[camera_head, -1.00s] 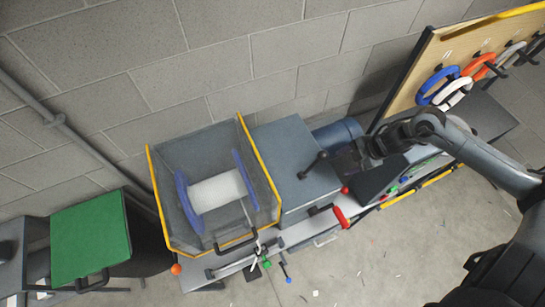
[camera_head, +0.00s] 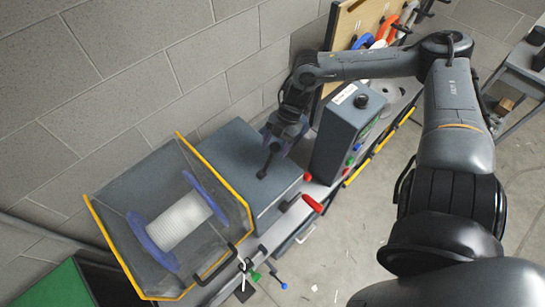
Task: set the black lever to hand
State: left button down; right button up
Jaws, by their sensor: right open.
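The black lever (camera_head: 267,164) stands on top of the grey drive housing (camera_head: 232,157), tilted, with its upper end toward my right gripper. My right gripper (camera_head: 276,143) comes down from above and behind, close over the lever's upper end. It is open. Its fingers are dark and small here, so I cannot tell whether they touch the lever or are around it. No marking for the hand position can be read. My left gripper is not in view.
A caged white spool (camera_head: 180,222) with blue flanges is left of the housing. A grey control box (camera_head: 345,130) stands close on the right. A red handle (camera_head: 312,203) and small coloured knobs line the front. A tool board (camera_head: 350,25) is behind. Open floor lies in front.

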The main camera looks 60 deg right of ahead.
aim_at(273, 152)
jog(key=shift+b+x, duration=0.7)
jog(key=shift+x, duration=0.9)
jog(key=shift+c, duration=0.5)
grip_shut()
